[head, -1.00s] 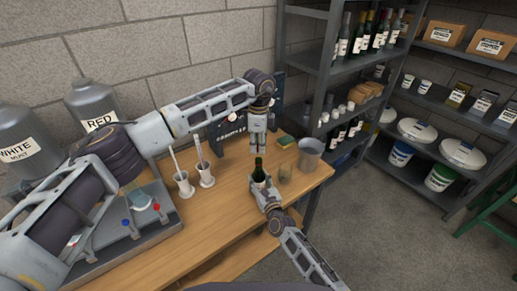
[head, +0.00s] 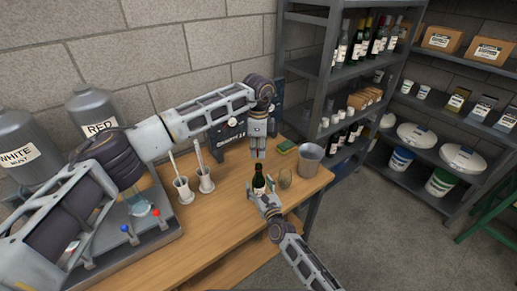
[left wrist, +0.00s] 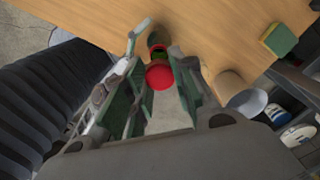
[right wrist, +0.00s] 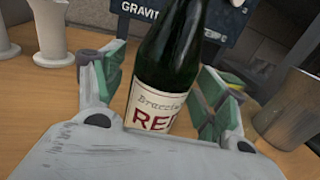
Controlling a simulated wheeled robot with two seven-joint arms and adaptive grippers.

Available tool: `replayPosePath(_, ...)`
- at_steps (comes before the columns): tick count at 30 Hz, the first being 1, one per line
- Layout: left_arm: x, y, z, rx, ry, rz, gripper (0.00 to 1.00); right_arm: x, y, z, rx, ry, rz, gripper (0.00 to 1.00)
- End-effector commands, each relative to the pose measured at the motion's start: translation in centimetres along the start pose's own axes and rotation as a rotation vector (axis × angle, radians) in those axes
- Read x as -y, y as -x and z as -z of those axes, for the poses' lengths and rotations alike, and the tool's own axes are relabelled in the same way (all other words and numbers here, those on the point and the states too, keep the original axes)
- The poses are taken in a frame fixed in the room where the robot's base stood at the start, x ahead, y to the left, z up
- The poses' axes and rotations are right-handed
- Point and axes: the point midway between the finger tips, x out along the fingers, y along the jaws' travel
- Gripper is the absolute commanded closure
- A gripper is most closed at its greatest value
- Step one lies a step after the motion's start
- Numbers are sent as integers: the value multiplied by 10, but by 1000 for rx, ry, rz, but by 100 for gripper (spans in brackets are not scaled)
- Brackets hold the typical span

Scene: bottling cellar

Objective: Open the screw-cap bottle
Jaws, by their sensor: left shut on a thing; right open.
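The dark green bottle (head: 259,182) stands upright on the wooden bench. The right wrist view shows its body and a label reading "RE..." (right wrist: 157,108); its top is cut off there. My right gripper (head: 263,202) is open, its fingers around the bottle's two sides with gaps. My left gripper (head: 258,154) is above the bottle, pointing down. In the left wrist view it is shut on the red cap (left wrist: 159,75). The bottle's green neck with a red ring shows beyond the cap, and the cap appears apart from it.
A green-and-yellow sponge (head: 286,147) lies behind. Two white cylinders with rods (head: 204,180) stand at left. A dark board (head: 230,128) is behind my left arm.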

Motion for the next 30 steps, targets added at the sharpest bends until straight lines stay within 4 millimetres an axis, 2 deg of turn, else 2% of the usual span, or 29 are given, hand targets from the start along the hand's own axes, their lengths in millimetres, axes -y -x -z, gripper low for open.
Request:
replayPosePath(11,0,0,0,0,0,0,100,0,22,1,-1,-1,1,28)
replayPosePath(30,0,0,0,0,0,0,100,0,84,1,-2,0,0,28)
